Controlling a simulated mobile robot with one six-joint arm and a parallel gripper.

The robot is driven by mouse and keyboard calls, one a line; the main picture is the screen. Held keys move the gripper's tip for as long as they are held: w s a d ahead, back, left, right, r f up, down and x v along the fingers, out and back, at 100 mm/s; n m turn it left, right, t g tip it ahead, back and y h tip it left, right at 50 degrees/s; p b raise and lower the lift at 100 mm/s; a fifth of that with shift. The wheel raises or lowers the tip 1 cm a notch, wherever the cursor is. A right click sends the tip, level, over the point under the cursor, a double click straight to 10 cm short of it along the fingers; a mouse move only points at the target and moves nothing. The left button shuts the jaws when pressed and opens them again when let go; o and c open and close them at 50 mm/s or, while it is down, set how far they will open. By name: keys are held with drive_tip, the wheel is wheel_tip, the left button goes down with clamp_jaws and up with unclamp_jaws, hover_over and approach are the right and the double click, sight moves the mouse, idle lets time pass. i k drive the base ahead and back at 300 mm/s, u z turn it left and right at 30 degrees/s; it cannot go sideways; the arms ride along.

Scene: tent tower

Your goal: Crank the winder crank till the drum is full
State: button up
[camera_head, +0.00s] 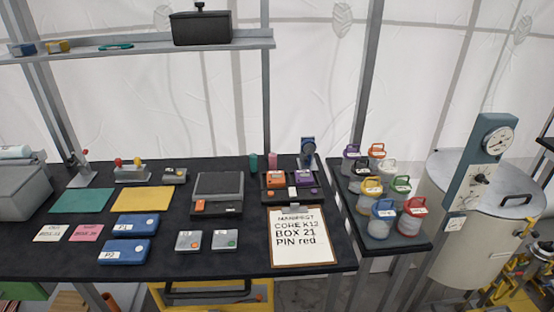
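I cannot pick out the winder crank or its drum with certainty. A small upright dark blue device with a round face (308,150) stands at the back right of the black table; whether it is the winder is too small to tell. A grey stand with a red-tipped lever (82,169) stands at the back left. Yellow machinery (508,293) is cut off at the lower right corner. My gripper is not in view.
The black table (60,265) holds blue boxes (136,224), coloured mats, a scale (217,195) and a manifest clipboard (298,238). A side table holds several lidded jars (410,217). A large cream tank (458,230) with a gauge panel stands right. A shelf (140,50) hangs above.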

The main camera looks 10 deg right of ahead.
sight(308, 148)
drive_tip(key=k, duration=0.2)
drive_tip(key=u, duration=1.9)
drive_tip(key=k, duration=0.65)
drive_tip(key=z, duration=0.25)
drive_tip(key=i, duration=1.65)
drive_tip(key=u, duration=0.25)
